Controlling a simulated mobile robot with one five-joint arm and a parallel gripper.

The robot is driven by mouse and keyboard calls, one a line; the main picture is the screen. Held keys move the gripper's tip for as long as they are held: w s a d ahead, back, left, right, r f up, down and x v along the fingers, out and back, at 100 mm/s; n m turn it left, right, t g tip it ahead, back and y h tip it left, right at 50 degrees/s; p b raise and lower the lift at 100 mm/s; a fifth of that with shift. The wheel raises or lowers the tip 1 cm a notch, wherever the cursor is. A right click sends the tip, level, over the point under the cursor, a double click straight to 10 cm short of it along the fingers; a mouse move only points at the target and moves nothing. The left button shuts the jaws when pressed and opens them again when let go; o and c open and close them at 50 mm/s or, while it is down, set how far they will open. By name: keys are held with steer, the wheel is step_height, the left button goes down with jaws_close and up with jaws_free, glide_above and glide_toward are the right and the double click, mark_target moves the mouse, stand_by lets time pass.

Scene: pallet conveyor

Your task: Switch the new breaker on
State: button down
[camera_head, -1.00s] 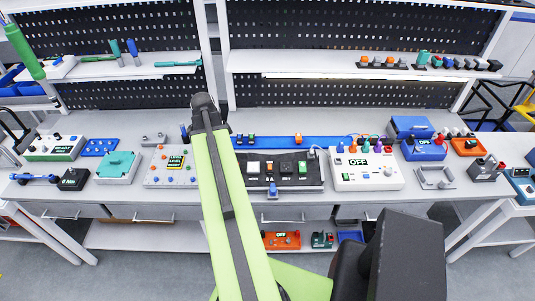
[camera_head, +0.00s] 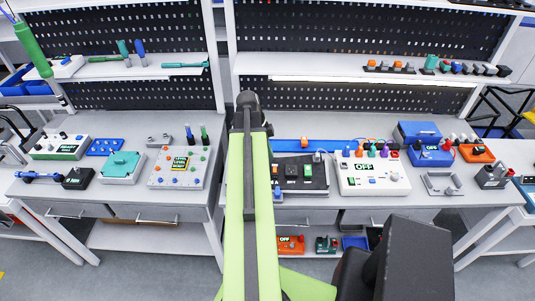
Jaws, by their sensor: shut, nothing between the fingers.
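I cannot make out for certain which part is the new breaker. A black board (camera_head: 318,188) on the bench bears a black module (camera_head: 291,170) and a green module (camera_head: 307,170); its left part is hidden behind my arm. Behind it runs a blue strip (camera_head: 335,145) with a small orange part (camera_head: 304,142) on it. No switch position can be read on these. My green arm rises through the middle of the view in front of the bench. My gripper does not show; it is hidden behind the arm or out of view.
Right of the board stands a white panel (camera_head: 385,188) reading OFF, then a blue box (camera_head: 428,155) also reading OFF. Left of my arm are a panel with coloured buttons (camera_head: 165,181) and a teal-lidded box (camera_head: 122,165). A shelf (camera_head: 300,64) hangs above.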

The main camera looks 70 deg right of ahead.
mark_target(276, 172)
steer(key=b+x, duration=0.2)
steer(key=x, duration=0.1)
steer(key=w+b+x, duration=0.1)
steer(key=b+x, duration=0.5)
steer(key=x, duration=0.1)
steer(key=shift+w+f, duration=0.15)
steer(key=shift+f, duration=0.1)
steer(key=shift+r, duration=0.1)
